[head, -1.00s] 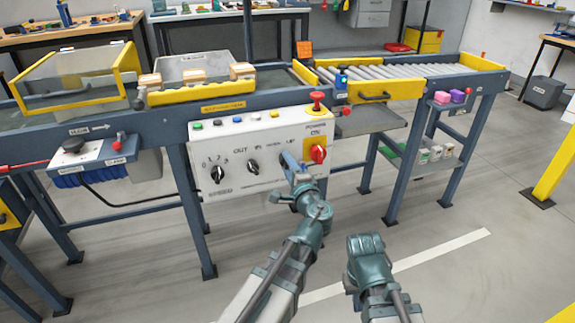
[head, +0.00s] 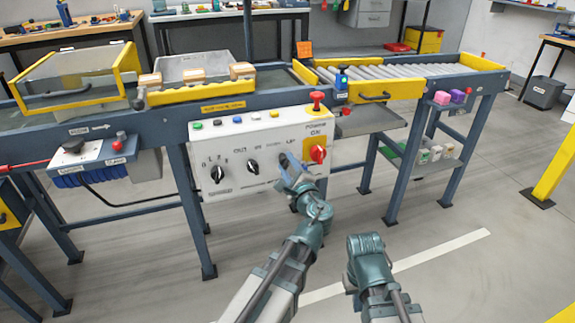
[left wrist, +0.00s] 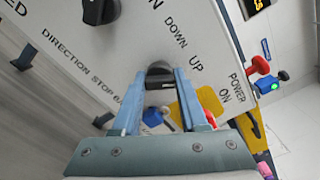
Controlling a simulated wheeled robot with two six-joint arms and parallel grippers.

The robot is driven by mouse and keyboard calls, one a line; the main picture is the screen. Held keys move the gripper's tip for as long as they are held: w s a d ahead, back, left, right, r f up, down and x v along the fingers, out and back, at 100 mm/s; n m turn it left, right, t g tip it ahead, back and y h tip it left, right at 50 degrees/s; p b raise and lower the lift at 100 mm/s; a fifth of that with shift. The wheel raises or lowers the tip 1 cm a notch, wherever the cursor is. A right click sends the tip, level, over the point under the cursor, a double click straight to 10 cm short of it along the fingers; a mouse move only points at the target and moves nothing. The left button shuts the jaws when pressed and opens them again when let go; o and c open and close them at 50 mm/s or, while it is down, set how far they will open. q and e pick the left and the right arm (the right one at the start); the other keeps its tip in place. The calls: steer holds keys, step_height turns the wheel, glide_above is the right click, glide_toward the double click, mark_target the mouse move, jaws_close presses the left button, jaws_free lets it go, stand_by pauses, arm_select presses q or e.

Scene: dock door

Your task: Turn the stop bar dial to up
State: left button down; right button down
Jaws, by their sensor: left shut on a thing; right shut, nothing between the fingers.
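The fingers also show in the left wrist view (left wrist: 160,88). In the head view the gripper mostly covers the dial, and I cannot tell exactly where its pointer stands. My right gripper (head: 366,242) is shut and empty, low and apart from the panel.
Left of the gripper are a direction dial (head: 253,166) and a numbered dial (head: 217,174). To the right is a red power switch (head: 318,154) on a yellow plate, close to my left fingers. A red button (head: 317,97) tops the panel. The floor in front is clear.

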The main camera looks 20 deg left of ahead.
arm_select(q)
steer(key=shift+c, duration=2.2)
jaws_free()
steer(key=shift+s, duration=0.1)
